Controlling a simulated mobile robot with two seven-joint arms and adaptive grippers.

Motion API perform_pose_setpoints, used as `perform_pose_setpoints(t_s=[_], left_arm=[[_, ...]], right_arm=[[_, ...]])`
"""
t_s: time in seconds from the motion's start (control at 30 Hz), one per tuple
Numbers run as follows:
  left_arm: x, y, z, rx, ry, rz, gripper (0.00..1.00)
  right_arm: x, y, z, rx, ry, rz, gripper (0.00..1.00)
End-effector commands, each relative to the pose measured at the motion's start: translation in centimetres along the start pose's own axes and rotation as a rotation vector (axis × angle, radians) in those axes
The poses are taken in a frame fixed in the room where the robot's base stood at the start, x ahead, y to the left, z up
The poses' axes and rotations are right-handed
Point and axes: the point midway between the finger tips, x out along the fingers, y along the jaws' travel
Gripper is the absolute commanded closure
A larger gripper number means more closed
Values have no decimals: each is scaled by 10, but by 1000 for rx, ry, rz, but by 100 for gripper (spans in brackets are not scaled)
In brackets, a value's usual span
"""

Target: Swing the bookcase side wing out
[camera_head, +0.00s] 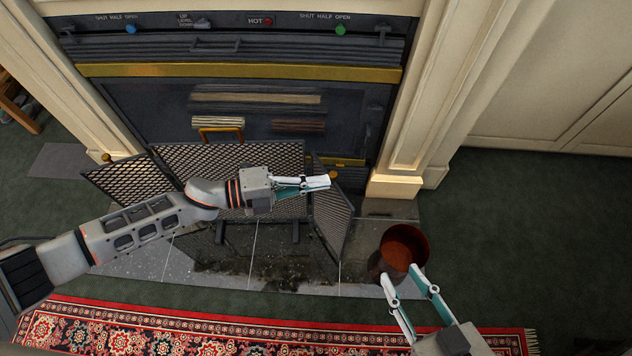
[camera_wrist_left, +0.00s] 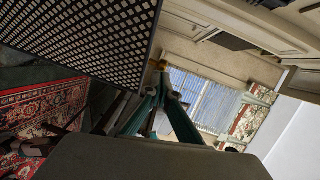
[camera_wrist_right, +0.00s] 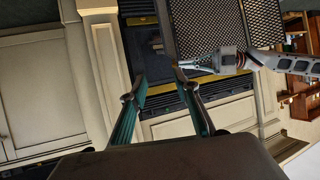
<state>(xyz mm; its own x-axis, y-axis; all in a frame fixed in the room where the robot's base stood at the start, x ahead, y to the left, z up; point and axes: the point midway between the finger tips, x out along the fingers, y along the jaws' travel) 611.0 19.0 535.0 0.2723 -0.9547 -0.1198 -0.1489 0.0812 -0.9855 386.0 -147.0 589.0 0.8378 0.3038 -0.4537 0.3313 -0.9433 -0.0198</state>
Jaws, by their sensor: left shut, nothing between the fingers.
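A black mesh fire screen stands before the fireplace, with a middle panel (camera_head: 230,158), a left wing (camera_head: 125,180) and a right wing (camera_head: 333,220). The right wing angles toward me; the left wing spreads outward. My left gripper (camera_head: 328,182) is shut and empty, crossing in front of the middle panel, its tips near the right wing's upper edge and a brass knob (camera_head: 333,173). Contact is unclear. In the left wrist view, mesh (camera_wrist_left: 85,35) fills the upper left and the gripper (camera_wrist_left: 163,72) shows near the brass knob. My right gripper (camera_head: 403,275) is open and empty beside a bucket.
The dark red bucket (camera_head: 404,243) stands on the right of the stone hearth (camera_head: 290,268). A red patterned rug (camera_head: 150,325) lies in front. A pale pillar (camera_head: 400,150) borders the fireplace. Wooden shelves (camera_wrist_right: 300,75) show in the right wrist view. Green carpet (camera_head: 530,230) at right is clear.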

Motion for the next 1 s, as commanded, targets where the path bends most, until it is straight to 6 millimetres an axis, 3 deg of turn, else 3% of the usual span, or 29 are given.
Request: perform_pose_setpoints(t_s=[0.33, 0.73, 1.0], left_arm=[[4, -3, 0, -3, -38, -7, 100], [12, -4, 0, -11, -105, -15, 100], [28, -9, 1, -30, -238, -36, 100]], right_arm=[[0, 1, -7, -8, 11, 3, 69], [-2, 4, 0, -27, -8, 7, 69], [-6, 12, 9, -59, -35, 19, 69]])
